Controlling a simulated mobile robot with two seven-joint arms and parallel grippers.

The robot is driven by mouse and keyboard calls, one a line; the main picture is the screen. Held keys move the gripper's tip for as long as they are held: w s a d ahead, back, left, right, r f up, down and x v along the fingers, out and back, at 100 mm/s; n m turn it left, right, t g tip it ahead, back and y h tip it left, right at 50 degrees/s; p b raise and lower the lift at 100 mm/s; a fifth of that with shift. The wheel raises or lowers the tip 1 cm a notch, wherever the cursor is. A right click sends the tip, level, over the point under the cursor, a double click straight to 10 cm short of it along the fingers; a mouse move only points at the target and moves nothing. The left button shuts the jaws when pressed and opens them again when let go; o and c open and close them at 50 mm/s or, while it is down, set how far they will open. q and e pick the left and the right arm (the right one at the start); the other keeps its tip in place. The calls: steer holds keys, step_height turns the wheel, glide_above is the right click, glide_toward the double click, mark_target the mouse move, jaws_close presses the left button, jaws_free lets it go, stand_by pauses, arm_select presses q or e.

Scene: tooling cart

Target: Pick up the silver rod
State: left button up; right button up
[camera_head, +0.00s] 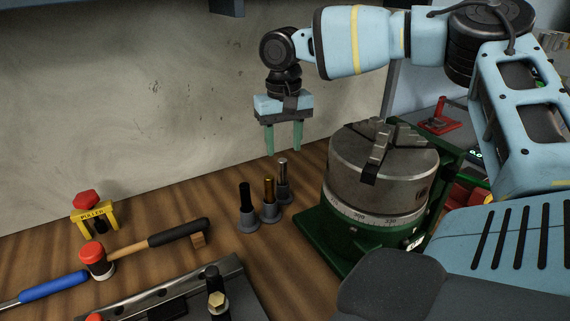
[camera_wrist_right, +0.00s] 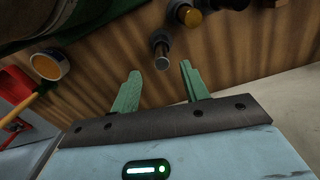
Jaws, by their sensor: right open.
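The silver rod (camera_head: 283,174) stands upright in a small grey holder (camera_head: 284,193) on the wooden bench, just left of the chuck. My right gripper (camera_head: 284,153) hangs pointing down above the rod, its green fingers open and empty. In the right wrist view the silver rod (camera_wrist_right: 161,50) shows ahead of the gap between the fingertips (camera_wrist_right: 160,72), apart from both. A brass rod (camera_head: 269,190) and a black rod (camera_head: 245,196) stand in similar holders to its left. My left gripper is not in view.
A large metal chuck (camera_head: 375,172) on a green base (camera_head: 320,228) stands close right of the rods. A mallet (camera_head: 97,259), a yellow stand with a red knob (camera_head: 88,206) and a metal vise-like fixture (camera_head: 178,296) lie left and front. A wall (camera_head: 150,100) is behind.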

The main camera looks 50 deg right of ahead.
mark_target(282, 160)
steer(key=shift+w+f, duration=0.15)
steer(key=shift+f, duration=1.55)
steer(key=shift+w+f, duration=0.1)
steer(key=shift+f, duration=1.55)
steer(key=shift+c, duration=0.5)
jaws_close()
